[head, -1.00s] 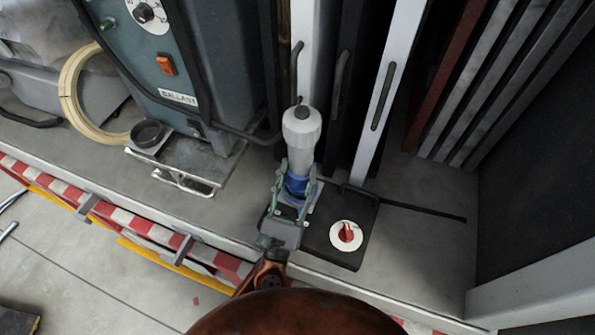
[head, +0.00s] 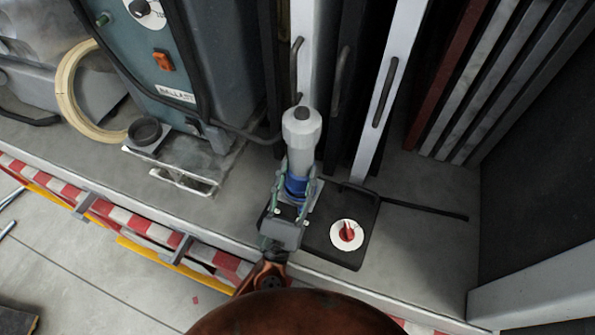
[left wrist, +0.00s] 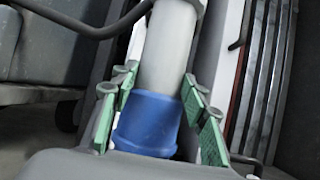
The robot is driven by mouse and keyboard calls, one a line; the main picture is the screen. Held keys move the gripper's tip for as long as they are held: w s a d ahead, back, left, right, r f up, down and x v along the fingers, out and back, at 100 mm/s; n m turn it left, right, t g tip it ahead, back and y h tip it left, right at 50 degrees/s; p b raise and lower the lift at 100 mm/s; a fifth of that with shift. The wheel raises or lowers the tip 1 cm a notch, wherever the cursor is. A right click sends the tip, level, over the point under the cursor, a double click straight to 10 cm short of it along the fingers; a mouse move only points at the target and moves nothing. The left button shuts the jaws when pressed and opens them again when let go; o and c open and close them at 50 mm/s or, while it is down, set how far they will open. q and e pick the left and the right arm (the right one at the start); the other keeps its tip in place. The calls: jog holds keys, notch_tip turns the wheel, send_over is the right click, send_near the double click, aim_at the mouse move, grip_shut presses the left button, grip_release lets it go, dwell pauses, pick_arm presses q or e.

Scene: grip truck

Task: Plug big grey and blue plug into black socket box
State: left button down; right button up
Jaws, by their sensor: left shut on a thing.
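The big grey and blue plug (head: 301,145) stands upright in the head view, its grey body above its blue collar. My left gripper (head: 294,187) is shut around its lower blue part. The left wrist view shows the plug's blue collar (left wrist: 148,124) between the green finger pads of the gripper (left wrist: 160,115). The black socket box (head: 325,248) lies on the truck bed just right of the gripper, with a red switch on a white disc (head: 346,235). The plug's lower end and the part of the box beneath it are hidden by the gripper. I cannot tell whether they are joined.
A grey-blue ballast unit (head: 180,60) stands at the left, with a cream cable coil (head: 72,95) beside it. Upright panels with handles (head: 385,95) stand close behind the plug. A black cable (head: 425,209) runs right from the box.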

aim_at(298, 164)
pick_arm(q)
jog(key=shift+f+b, duration=0.3)
pick_arm(e)
jog(key=shift+s+f, duration=0.15)
jog(key=shift+f, duration=0.2)
pick_arm(q)
jog(key=c, duration=1.4)
grip_release()
jog(key=o, duration=0.7)
jog(key=shift+f, duration=0.35)
jog(key=shift+c, duration=0.2)
jog(key=shift+r, duration=0.1)
jog(key=shift+r+p, duration=2.3)
jog(key=shift+r, duration=0.45)
pick_arm(e)
jog(key=r, duration=0.1)
jog(key=w+r, duration=0.1)
jog(key=r, duration=0.1)
jog(key=w+r, duration=0.1)
jog(key=shift+r, duration=0.25)
